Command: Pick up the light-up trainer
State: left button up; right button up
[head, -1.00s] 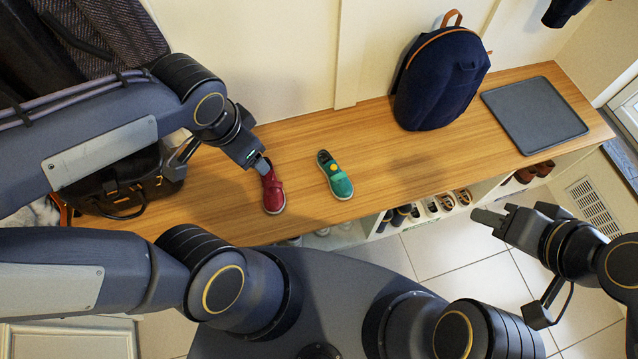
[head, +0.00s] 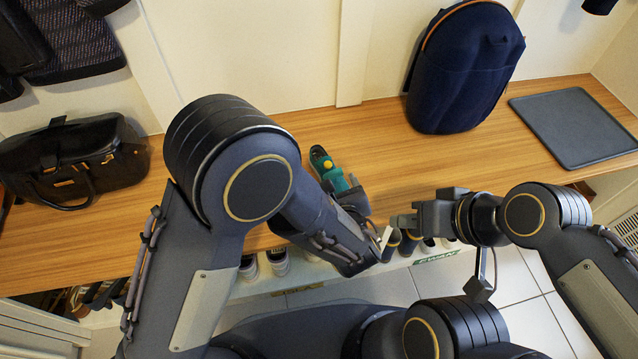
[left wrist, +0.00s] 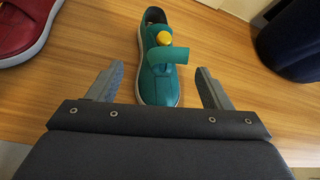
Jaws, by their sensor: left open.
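A green shoe with a yellow disc and a strap, which I take for the light-up trainer (head: 321,160), stands upright on the wooden bench. In the left wrist view the trainer (left wrist: 160,82) has its toe end between the two fingers of my left gripper (left wrist: 159,70), with a gap on each side. In the head view my left gripper (head: 342,185) is at the shoe's near end, partly hiding it. It is open and empty. My right gripper (head: 396,221) hovers near the bench's front edge, apart from the shoe; its finger gap is unclear.
A red shoe (left wrist: 22,28) stands left of the trainer, hidden in the head view by my arm. A navy backpack (head: 465,70) and a grey mat (head: 575,127) are on the right. A black bag (head: 70,160) is at left. Shoe cubbies lie below the bench.

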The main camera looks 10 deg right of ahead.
aim_at(330, 177)
pick_arm(q)
jog(key=b+x, duration=0.2)
jog(key=x, duration=0.4)
jog(key=shift+w+f, duration=0.25)
jog(key=shift+f, duration=0.15)
jog(key=shift+w, duration=0.35)
jog(key=c, duration=1.1)
